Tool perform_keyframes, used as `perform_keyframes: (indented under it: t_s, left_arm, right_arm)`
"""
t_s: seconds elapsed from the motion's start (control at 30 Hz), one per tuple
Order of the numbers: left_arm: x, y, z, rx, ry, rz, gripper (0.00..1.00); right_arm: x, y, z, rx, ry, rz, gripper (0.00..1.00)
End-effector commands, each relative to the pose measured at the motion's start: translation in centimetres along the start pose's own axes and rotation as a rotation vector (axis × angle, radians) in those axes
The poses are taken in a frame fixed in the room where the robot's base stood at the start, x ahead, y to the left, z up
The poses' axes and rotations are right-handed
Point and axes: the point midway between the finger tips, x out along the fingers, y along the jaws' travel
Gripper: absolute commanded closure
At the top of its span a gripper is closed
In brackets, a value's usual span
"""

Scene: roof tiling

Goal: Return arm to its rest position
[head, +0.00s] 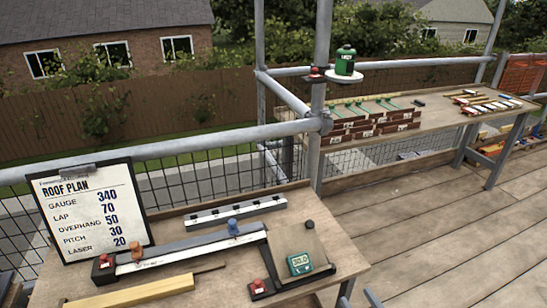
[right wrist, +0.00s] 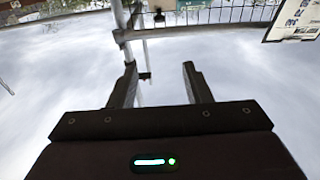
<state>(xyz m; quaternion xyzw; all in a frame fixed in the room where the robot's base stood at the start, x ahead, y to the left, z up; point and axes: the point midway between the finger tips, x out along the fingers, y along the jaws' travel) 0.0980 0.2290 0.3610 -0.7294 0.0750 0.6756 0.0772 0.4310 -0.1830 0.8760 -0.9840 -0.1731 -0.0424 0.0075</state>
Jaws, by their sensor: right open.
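My right gripper (right wrist: 158,78) shows in the right wrist view, its two dark fingers spread apart with nothing between them. I cannot make out either gripper in the head view. My left gripper is not in sight.
A wooden workbench (head: 215,281) holds a ROOF PLAN clipboard (head: 92,212), a long gauge-like rail (head: 190,247), a slotted white bar (head: 235,211) and a green display reading 30.0 (head: 300,263). Scaffold rails (head: 170,148) stand behind. Decking (head: 440,225) is clear.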

Motion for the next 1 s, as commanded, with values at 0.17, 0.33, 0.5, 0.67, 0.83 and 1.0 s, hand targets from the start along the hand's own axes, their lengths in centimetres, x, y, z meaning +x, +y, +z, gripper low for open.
perform_keyframes:
  t_s: [0.17, 0.33, 0.5, 0.67, 0.83, 1.0]
  left_arm:
    - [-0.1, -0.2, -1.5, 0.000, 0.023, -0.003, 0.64]
    - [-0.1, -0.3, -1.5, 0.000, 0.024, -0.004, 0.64]
    - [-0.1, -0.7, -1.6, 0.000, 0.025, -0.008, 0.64]
    - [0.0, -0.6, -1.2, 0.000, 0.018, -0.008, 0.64]
    - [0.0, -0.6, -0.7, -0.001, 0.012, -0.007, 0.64]
    - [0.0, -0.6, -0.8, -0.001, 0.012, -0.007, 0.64]
  right_arm:
    - [-0.2, 0.4, 1.9, 0.002, -0.040, 0.014, 0.56]
    - [-0.6, 0.9, 4.9, 0.005, -0.103, 0.035, 0.56]
    - [-1.4, 1.6, 9.1, 0.011, -0.193, 0.063, 0.56]
    - [-2.9, 2.2, 14.6, 0.019, -0.317, 0.097, 0.56]
    - [-6.3, 2.4, 23.1, 0.034, -0.519, 0.139, 0.56]
    - [-13.1, 1.2, 33.8, 0.055, -0.819, 0.172, 0.56]
